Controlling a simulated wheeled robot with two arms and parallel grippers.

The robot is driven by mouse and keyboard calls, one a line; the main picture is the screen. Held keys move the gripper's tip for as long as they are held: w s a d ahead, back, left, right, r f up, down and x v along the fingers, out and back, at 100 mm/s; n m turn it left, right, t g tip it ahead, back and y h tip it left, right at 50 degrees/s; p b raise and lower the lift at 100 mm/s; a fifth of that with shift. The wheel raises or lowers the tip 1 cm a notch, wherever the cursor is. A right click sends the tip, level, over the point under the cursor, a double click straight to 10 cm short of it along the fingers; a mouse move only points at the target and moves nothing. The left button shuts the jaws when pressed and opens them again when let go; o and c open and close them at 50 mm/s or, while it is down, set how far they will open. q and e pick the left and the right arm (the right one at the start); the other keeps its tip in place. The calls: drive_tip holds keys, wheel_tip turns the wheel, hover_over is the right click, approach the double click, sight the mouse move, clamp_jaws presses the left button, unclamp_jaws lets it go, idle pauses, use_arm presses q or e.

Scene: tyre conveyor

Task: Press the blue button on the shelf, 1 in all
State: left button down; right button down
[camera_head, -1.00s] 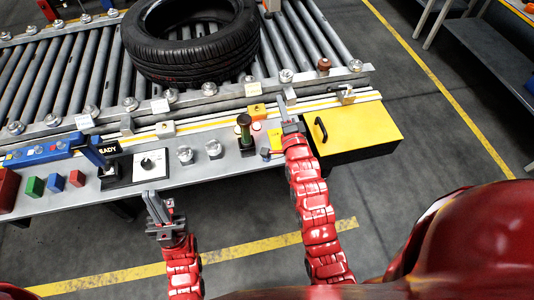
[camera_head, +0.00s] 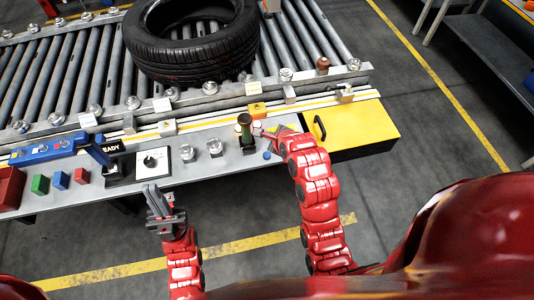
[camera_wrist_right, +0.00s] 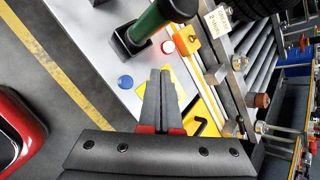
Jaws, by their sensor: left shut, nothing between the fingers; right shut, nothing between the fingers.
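The blue button (camera_head: 267,155) is a small round disc on the grey shelf (camera_head: 222,168), near its front edge. It also shows in the right wrist view (camera_wrist_right: 125,82), left of the fingers. My right gripper (camera_head: 264,131) is shut and empty, beyond the button and close to the green-handled lever (camera_head: 245,128). In the right wrist view its fingers (camera_wrist_right: 160,74) lie together, apart from the button and above the shelf. My left gripper (camera_head: 152,188) is shut and empty, in front of the shelf edge by the dial box.
A red button (camera_wrist_right: 168,46) sits beside the lever. A yellow box with a black handle (camera_head: 350,129) is right of my right arm. A dial box (camera_head: 152,164) and colored blocks (camera_head: 60,180) stand left. A tyre (camera_head: 192,45) lies on the rollers behind.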

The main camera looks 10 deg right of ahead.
drive_tip(key=shift+f, duration=0.1)
drive_tip(key=b, duration=0.4)
hover_over(269, 157)
wheel_tip(269, 157, down, 7)
drive_tip(key=shift+f, duration=0.8)
drive_tip(key=shift+f, duration=0.1)
idle(1.3)
drive_tip(key=shift+f, duration=0.3)
drive_tip(key=shift+f, duration=0.5)
idle(0.6)
drive_tip(key=shift+r, duration=0.9)
